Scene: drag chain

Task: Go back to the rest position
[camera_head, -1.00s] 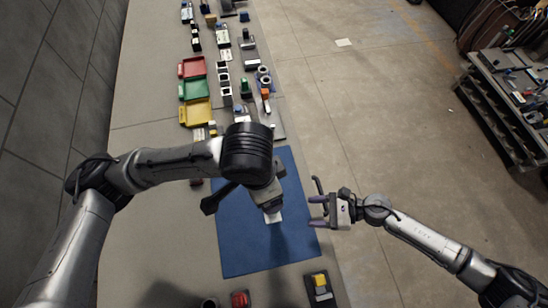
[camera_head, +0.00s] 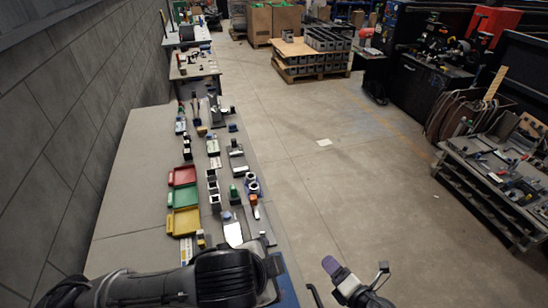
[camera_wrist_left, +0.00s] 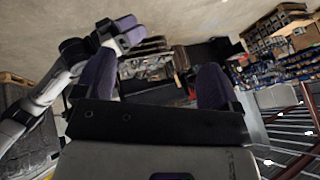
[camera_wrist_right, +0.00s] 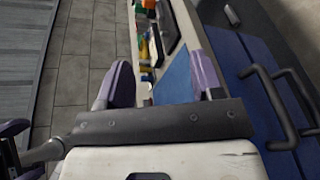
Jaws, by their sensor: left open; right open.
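My right gripper (camera_head: 340,275) shows at the bottom edge of the head view, over the floor just right of the bench (camera_head: 120,215). In the right wrist view its purple fingers (camera_wrist_right: 163,78) are apart with nothing between them. My left arm crosses the lower left of the head view, and its gripper is out of sight there. In the left wrist view the left fingers (camera_wrist_left: 155,85) are spread and empty, facing the room. My right arm and gripper show at the left of that view. A blue mat (camera_head: 287,290) shows partly behind my left arm.
Red (camera_head: 182,176), green (camera_head: 183,196) and yellow (camera_head: 183,221) trays and rows of small parts lie on the bench. A grey wall (camera_head: 70,130) runs along its left. A cart of tools (camera_head: 490,185) stands at right.

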